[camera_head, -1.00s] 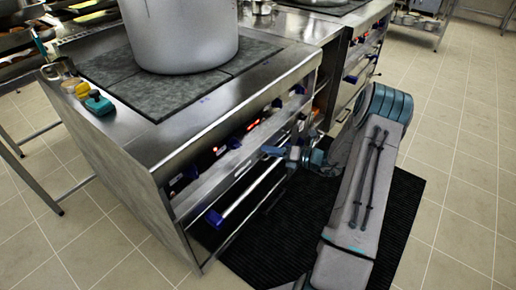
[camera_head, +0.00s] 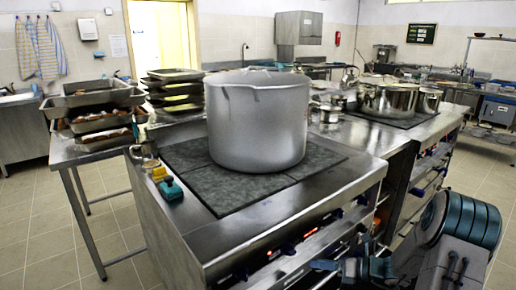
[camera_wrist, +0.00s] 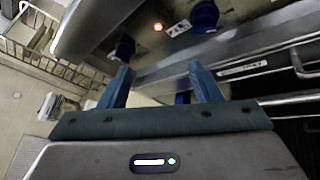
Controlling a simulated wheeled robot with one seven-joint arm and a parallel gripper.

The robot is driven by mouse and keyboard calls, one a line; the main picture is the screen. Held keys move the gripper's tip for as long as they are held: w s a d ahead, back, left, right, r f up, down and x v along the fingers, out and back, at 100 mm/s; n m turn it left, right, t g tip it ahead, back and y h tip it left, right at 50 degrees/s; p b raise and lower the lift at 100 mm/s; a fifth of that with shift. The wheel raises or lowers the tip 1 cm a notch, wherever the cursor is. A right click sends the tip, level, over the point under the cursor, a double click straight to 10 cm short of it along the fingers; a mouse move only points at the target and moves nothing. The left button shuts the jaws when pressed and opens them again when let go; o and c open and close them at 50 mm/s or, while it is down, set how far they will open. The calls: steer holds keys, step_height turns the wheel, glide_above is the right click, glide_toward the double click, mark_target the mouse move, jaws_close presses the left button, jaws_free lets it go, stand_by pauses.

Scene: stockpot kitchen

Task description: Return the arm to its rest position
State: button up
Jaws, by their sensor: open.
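My gripper (camera_wrist: 160,85) is open in the wrist view, its two blue fingers apart with nothing between them. Beyond the fingers are the stove's steel front, dark blue knobs (camera_wrist: 205,15) and a bar handle (camera_wrist: 290,108). In the head view my gripper (camera_head: 324,265) is low at the right, close in front of the stove's knob panel (camera_head: 290,249). I cannot tell whether it touches the stove. My arm is folded at the lower right, its lower part cut off by the picture's edge.
A large lidded stockpot (camera_head: 257,125) stands on the stove's dark cooktop (camera_head: 205,195). Small yellow and teal items (camera_head: 172,190) lie at its left edge. Steel pots (camera_head: 392,99) stand farther back. A table with stacked trays (camera_head: 100,118) is left. Tiled floor (camera_head: 30,225) is open at left.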

steer(key=s+a+r+n+g+h+p, duration=0.6)
steer(key=s+a+r+n, duration=0.3)
steer(key=s+r+n, duration=0.6)
steer(key=s+d+r+n+t+h+p, duration=0.2)
steer(key=s+r+n+h+p, duration=0.2)
steer(key=s+r+n+h, duration=0.3)
steer(key=s+r+n, duration=0.4)
steer(key=r+n, duration=0.1)
steer(key=n, duration=0.4)
steer(key=shift+d, duration=0.1)
